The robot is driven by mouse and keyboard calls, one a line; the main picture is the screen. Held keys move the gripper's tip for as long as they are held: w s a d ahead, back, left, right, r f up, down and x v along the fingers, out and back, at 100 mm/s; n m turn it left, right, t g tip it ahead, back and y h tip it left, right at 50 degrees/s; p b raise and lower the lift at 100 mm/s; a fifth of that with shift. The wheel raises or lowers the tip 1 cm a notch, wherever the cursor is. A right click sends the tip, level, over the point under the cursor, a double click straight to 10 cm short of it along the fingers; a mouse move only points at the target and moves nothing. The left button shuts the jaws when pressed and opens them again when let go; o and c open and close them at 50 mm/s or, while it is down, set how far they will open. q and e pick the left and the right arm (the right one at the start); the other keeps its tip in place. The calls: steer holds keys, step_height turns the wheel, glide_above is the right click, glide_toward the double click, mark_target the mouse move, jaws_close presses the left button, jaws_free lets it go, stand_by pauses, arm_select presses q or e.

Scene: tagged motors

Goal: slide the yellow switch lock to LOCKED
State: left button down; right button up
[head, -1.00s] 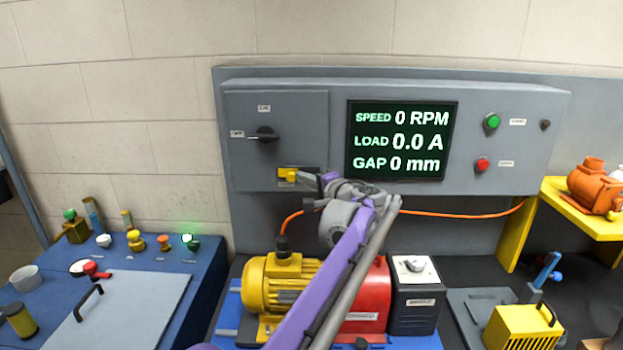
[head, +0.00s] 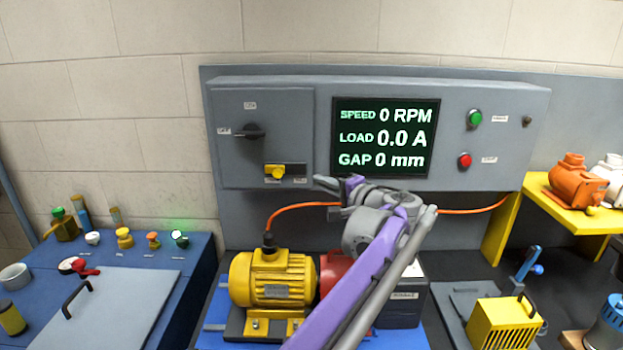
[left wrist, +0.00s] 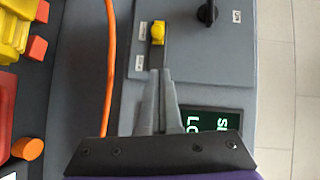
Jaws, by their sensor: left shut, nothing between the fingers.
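The yellow switch lock (head: 277,172) is on the grey control panel, below the black rotary switch (head: 250,131). In the left wrist view the lock's yellow knob (left wrist: 157,32) sits at the end of its dark slot nearer the rotary switch. Two small labels lie beside the slot, too small to read. My left gripper (head: 318,182) is to the right of the lock, apart from it. In the left wrist view its fingertips (left wrist: 160,73) are shut together and empty, near the slot's other end. My right gripper is not in view.
The display (head: 386,137) reads 0 RPM, 0.0 A and 0 mm. A green button (head: 474,119) and a red button (head: 464,160) are right of it. An orange cable (head: 300,207) runs below the panel, above a yellow motor (head: 272,279).

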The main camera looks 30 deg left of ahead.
arm_select(q)
steer(key=shift+s+d+r, duration=0.1)
steer(key=shift+s+d, duration=0.05)
steer(key=shift+d, duration=1)
